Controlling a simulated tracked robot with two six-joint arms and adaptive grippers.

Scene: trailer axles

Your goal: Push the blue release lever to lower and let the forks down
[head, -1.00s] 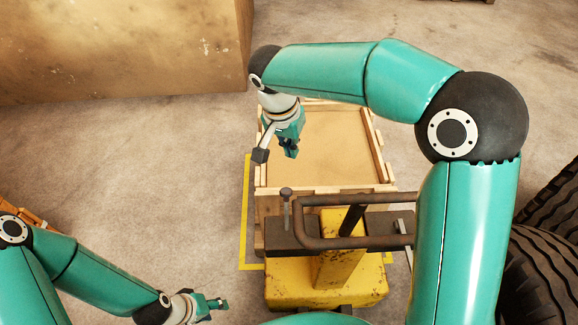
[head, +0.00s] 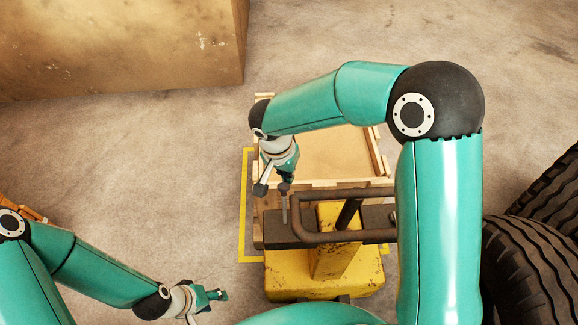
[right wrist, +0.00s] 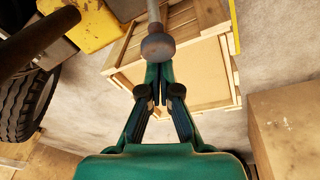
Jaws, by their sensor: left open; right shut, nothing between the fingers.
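The release lever (head: 284,209) is a thin upright rod with a dark knob, at the left of the yellow pallet truck (head: 283,275). It looks grey rather than blue. My right gripper (head: 285,184) is shut and empty, right at the top of the lever. In the right wrist view the lever's knob (right wrist: 157,46) is just beyond the closed fingertips (right wrist: 158,72); I cannot tell whether they touch. The forks are hidden under a wooden crate (head: 350,182). My left gripper (head: 215,295) is open and empty, low on the left, away from the truck.
A dark handle bar (head: 330,237) loops beside the lever on the right. Large tyres (head: 520,265) stand at the right. A big brown box (head: 120,50) is at the back left. Yellow tape (head: 241,210) marks the floor around the crate. Floor between is clear.

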